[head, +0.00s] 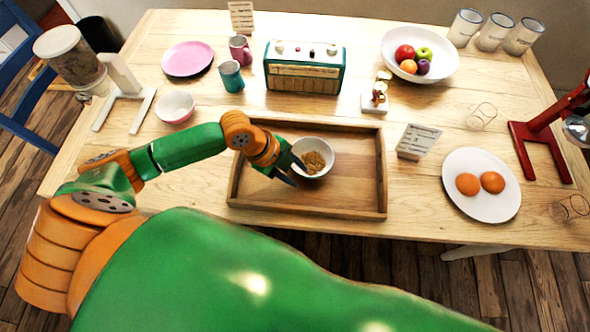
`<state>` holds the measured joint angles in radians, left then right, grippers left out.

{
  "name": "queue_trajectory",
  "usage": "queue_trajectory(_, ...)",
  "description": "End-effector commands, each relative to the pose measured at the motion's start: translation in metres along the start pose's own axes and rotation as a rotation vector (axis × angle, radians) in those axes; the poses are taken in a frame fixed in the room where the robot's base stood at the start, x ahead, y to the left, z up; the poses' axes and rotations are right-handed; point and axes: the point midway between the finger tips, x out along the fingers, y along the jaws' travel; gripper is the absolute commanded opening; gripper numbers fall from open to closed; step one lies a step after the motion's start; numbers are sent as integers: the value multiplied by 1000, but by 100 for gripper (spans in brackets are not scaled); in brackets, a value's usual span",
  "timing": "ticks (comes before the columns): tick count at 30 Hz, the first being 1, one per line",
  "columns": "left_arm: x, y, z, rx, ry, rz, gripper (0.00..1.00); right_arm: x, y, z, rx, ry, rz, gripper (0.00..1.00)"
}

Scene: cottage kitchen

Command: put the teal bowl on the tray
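A bowl (325,149) with a white inside and brown crumbly food stands in the wooden tray (340,202), right of its middle. Its outer side is mostly hidden, so I cannot tell whether it is teal. My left gripper (299,175) is at the bowl's left edge, with its dark fingers apart. One finger overlaps the bowl's rim in the picture and the other is outside, nearer to me. I cannot tell whether either touches the bowl. My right gripper is not in view.
A white-and-pink bowl (175,107), teal mug (231,76) and teal radio (304,68) stand behind the tray. The tray's left part is bare beneath my arm.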

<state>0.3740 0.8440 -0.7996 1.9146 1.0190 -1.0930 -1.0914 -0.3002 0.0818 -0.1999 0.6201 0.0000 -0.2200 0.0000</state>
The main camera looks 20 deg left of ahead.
Motion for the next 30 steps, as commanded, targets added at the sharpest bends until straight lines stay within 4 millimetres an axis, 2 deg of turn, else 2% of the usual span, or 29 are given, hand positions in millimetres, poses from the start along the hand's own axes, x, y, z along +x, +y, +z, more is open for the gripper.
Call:
queue_trajectory(5, -4, -1, 0, 0, -1, -1, 42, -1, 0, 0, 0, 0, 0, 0)
queue_trajectory(7, -13, -1, 0, 1, -2, -3, 42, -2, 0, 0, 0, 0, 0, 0)
queue_trajectory(15, -82, -1, 1, 1, -6, -3, 42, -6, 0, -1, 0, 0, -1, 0)
queue_trajectory(19, -108, -1, 1, -1, -4, -1, 42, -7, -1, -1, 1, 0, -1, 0)
queue_trajectory(24, -121, 0, 0, 0, 0, 0, 42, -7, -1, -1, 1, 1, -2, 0)
queue_trajectory(30, -121, -1, 0, -1, 1, 0, 42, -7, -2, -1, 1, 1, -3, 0)
